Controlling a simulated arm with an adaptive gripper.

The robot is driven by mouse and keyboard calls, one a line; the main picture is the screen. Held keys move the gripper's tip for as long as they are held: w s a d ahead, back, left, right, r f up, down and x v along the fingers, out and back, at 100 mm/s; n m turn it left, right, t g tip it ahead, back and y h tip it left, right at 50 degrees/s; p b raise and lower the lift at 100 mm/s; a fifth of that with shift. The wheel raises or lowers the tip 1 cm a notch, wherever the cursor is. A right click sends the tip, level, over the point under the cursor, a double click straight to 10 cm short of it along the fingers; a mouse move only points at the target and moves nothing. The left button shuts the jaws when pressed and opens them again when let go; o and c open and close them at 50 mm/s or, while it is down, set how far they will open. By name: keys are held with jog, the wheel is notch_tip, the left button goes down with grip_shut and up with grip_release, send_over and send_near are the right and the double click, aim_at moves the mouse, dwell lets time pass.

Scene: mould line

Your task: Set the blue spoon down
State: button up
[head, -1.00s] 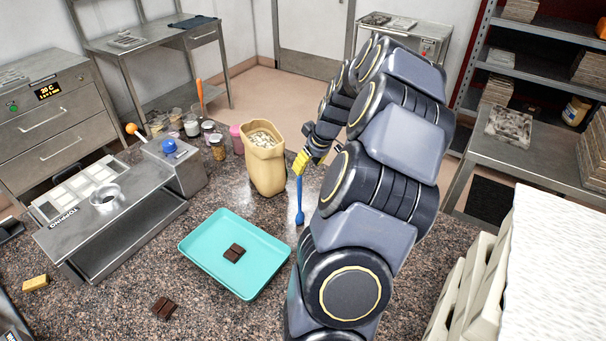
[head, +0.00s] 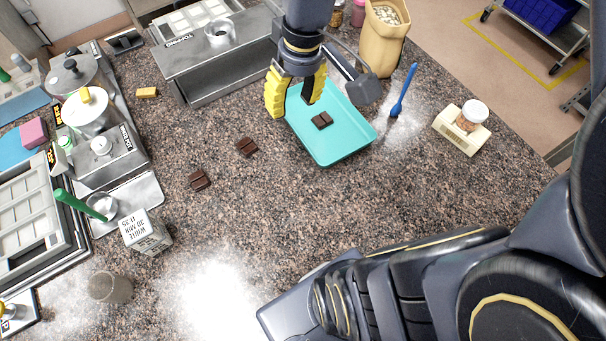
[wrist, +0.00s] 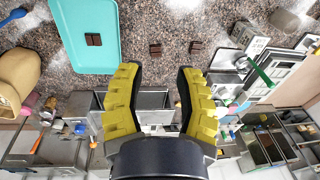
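The blue spoon (head: 404,88) lies on the speckled counter, to the right of the turquoise tray (head: 345,152) and apart from it. Its bowl end points toward the lower left in the head view. Part of it also shows at the top left of the wrist view (wrist: 16,16). My gripper (head: 292,108) has yellow fingers spread apart with nothing between them. It is left of the spoon, by the tray's left edge in the head view. The wrist view also shows the fingers (wrist: 158,70) wide apart and empty.
A chocolate piece (head: 321,121) sits in the tray; two more (head: 247,146) lie left of it. A tan bag (head: 383,40) stands behind the spoon. The counter's middle front is clear.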

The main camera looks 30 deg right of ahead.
jog(key=s+a+g, duration=0.1)
jog(key=s+a, duration=0.2)
jog(key=s, duration=0.3)
jog(key=s+a+g+h, duration=0.1)
jog(key=s+a, duration=0.2)
jog(key=s, duration=0.3)
jog(key=shift+s+a+f, duration=0.35)
jog(key=shift+a+f, duration=0.05)
